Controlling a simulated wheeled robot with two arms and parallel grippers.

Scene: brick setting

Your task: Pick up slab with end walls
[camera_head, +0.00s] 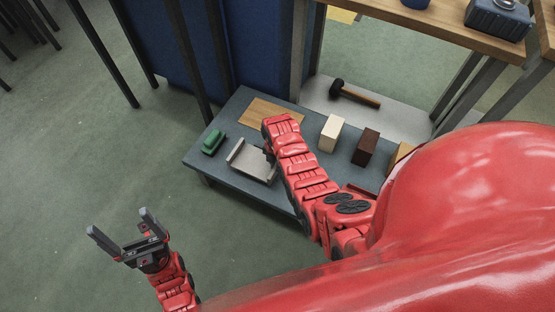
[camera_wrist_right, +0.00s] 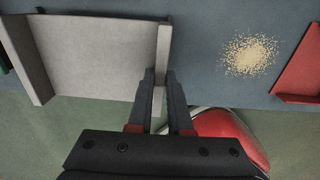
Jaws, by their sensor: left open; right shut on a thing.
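The slab with end walls (camera_head: 254,161) is a pale grey piece with a raised wall at each end. It is on the low blue-grey table, near the front edge. In the right wrist view, the slab (camera_wrist_right: 95,55) fills the upper left. My right gripper (camera_wrist_right: 159,78) is shut on its right end wall, one finger on each side. In the head view my red right arm hides most of that gripper and part of the slab's right side. My left gripper (camera_head: 120,222) is open and empty, over the floor at lower left, away from the table.
On the table (camera_head: 228,182) are a green object (camera_head: 213,142), a wooden board (camera_head: 262,111), a cream block (camera_head: 331,133) and a dark brown block (camera_head: 365,147). A mallet (camera_head: 360,95) lies behind. A grainy patch (camera_wrist_right: 248,54) lies right of the slab. Floor at left is clear.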

